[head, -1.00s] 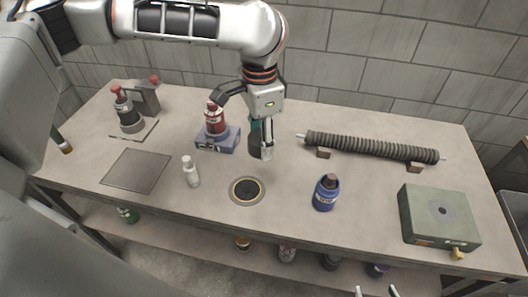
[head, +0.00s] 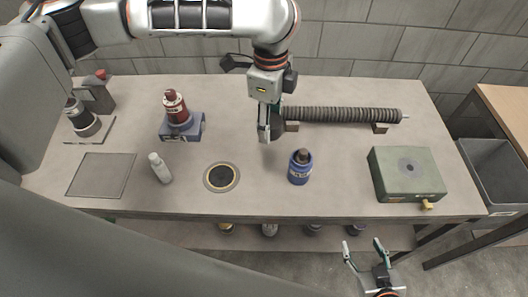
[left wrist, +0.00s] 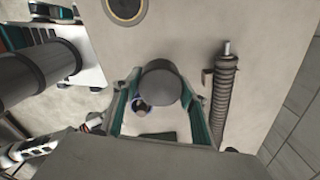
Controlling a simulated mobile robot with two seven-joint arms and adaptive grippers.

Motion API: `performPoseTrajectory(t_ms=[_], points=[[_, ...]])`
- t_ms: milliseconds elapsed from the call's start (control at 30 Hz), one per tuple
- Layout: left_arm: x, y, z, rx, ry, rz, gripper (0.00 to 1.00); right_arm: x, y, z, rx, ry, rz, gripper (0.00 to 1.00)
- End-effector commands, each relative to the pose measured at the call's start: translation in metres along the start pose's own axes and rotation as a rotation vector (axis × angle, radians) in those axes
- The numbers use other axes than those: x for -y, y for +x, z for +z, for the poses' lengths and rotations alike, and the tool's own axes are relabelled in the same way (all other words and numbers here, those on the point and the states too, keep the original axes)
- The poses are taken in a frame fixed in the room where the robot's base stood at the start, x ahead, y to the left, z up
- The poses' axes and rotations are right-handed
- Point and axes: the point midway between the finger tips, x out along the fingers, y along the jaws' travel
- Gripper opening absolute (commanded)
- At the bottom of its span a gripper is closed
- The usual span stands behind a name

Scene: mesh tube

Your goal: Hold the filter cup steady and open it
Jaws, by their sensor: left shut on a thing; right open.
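My left gripper (head: 265,132) hangs above the table, left of the ribbed tube, with its fingers pointing down. In the left wrist view it is shut on a dark grey cylinder (left wrist: 160,80), seen end-on between the teal fingers. In the head view this cylinder is mostly hidden behind the fingers. I cannot tell for certain that it is the filter cup, or whether it has a lid. My right gripper (head: 362,243) is open and empty, low in front of the table's front edge, well away from the left one.
A blue bottle (head: 300,170) stands right of a round ringed inset (head: 222,177). A white bottle (head: 160,168) and a red bottle (head: 175,106) on a blue-grey block stand left. The ribbed tube (head: 345,115) lies on blocks behind. A green box (head: 405,178) is at right.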

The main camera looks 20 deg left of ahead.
Motion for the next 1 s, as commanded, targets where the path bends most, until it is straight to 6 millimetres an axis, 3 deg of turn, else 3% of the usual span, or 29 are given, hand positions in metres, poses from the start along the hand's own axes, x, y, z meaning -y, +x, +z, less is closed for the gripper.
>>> performPoseTrajectory(t_ms=[100, 300, 567, 800, 1000], points=[[-0.001, 0.033, 0.0, -0.001, -0.001, 0.005, 0.16, 0.002, 0.004, 0.008, 0.003, 0.001, -0.001, 0.56], [0.0, 0.069, 0.001, -0.001, -0.001, 0.003, 0.16, 0.003, 0.008, 0.016, 0.007, 0.002, -0.002, 0.56], [0.001, 0.085, 0.001, -0.001, -0.001, 0.0, 0.16, 0.004, 0.009, 0.019, 0.008, 0.003, -0.003, 0.56], [0.001, 0.119, 0.001, -0.001, -0.001, 0.003, 0.16, 0.006, 0.013, 0.029, 0.013, 0.004, -0.005, 0.56], [0.002, 0.12, 0.001, -0.001, -0.001, -0.002, 0.16, 0.006, 0.013, 0.028, 0.013, 0.004, -0.004, 0.56]])
